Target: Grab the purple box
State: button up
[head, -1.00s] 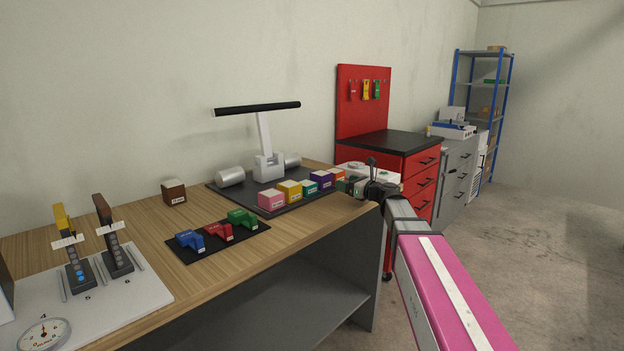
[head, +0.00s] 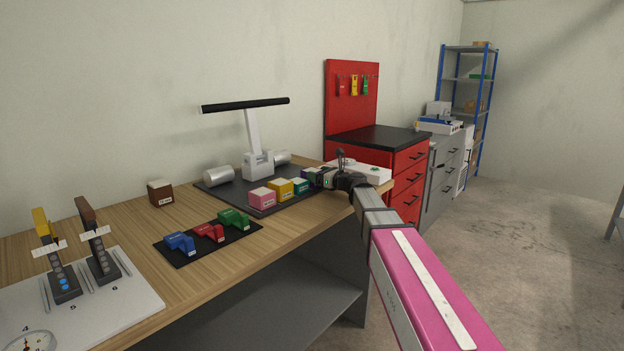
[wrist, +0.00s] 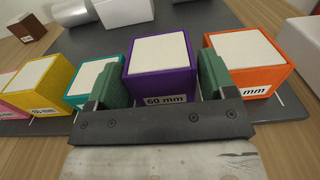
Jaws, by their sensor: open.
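The purple box (wrist: 160,68) has a white top and a "60 mm" label, and stands on the dark mat between a teal box (wrist: 92,80) and an orange box (wrist: 247,60). In the wrist view my gripper (wrist: 158,80) is open, with one green-padded finger at each side of the purple box. The fingers stand in the gaps beside the neighbouring boxes; I cannot tell whether they touch the purple box. In the head view my gripper (head: 318,180) is at the right end of the row and hides most of the purple box (head: 308,173).
A yellow box (head: 281,187) and a pink box (head: 262,197) continue the row leftward. A white machine (head: 256,163) with a black bar stands behind. Blue, red and green pieces lie on a front mat (head: 225,243). A brown box (head: 160,192) stands apart.

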aim_at(312, 170)
jog(key=x, duration=0.3)
jog(key=shift+w+a, duration=0.25)
jog(key=c, duration=0.6)
jog(key=shift+r, duration=0.1)
jog(key=shift+c, duration=0.2)
